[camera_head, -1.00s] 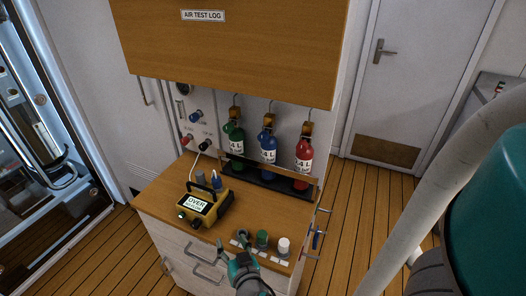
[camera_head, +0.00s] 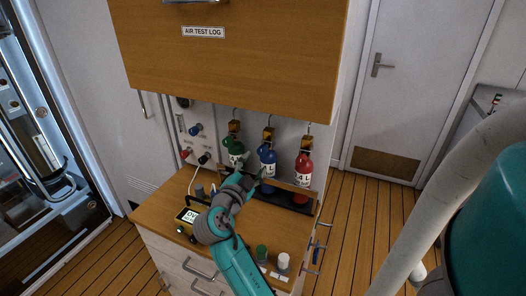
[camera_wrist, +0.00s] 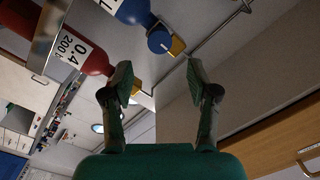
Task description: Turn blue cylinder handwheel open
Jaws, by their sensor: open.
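The blue cylinder (camera_head: 267,161) stands between the green cylinder (camera_head: 233,150) and the red cylinder (camera_head: 302,172) in the rack. Its top carries a brass valve (camera_head: 268,135). In the wrist view, the blue handwheel (camera_wrist: 160,40) shows beside brass, past my fingertips, with part of the blue cylinder (camera_wrist: 130,8) at the top edge. My gripper (camera_head: 252,170) is in front of the green and blue cylinders. In the wrist view my gripper (camera_wrist: 158,72) is open and empty, its fingers spread on either side below the handwheel, apart from it.
A yellow analyser (camera_head: 188,217) sits on the wooden counter (camera_head: 165,208), partly behind my arm. A green-topped jar (camera_head: 261,253) and a white-topped jar (camera_head: 283,262) stand near the front edge. A wooden cabinet (camera_head: 260,75) overhangs the cylinders. A door (camera_head: 415,80) stands at right.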

